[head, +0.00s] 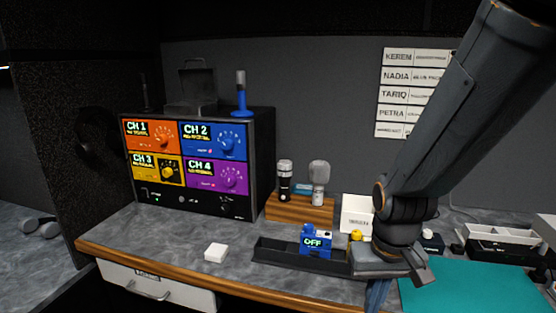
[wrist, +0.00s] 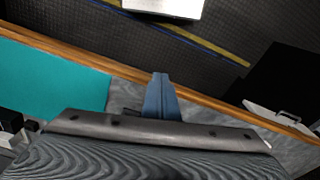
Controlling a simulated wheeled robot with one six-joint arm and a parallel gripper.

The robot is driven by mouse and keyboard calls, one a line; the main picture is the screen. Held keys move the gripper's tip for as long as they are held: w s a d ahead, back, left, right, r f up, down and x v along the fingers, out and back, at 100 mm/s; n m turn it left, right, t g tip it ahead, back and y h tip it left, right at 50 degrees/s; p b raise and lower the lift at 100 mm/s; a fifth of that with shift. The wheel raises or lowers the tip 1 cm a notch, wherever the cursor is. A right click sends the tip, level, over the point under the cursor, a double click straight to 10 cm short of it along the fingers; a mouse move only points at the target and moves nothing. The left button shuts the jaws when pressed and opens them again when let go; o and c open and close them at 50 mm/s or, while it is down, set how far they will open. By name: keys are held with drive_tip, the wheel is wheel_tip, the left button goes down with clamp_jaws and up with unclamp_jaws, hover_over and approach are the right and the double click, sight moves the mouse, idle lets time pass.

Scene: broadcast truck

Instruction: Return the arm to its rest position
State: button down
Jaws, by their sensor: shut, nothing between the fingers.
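My arm comes down from the upper right in the head view, with its wrist low over the counter's front edge. My gripper (head: 376,298) has blue fingers that point down, partly cut off by the picture's bottom edge. In the wrist view the fingers of my gripper (wrist: 160,78) are together, with nothing between them. They appear over the wooden edge of the counter, with the dark floor beyond.
A black tray (head: 275,251) with a blue "OFF" box (head: 316,242) stands just left of my wrist. A teal mat (head: 470,288) lies right. A white block (head: 215,252), a four-channel rack (head: 190,160) and a wooden microphone stand (head: 300,208) are further left.

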wheel_tip(320, 180, down, 8)
drive_tip(key=g+b, duration=0.1)
drive_tip(key=b, duration=0.7)
drive_tip(key=shift+s+r, duration=0.25)
drive_tip(key=shift+s, duration=0.15)
drive_tip(key=shift+s, duration=0.1)
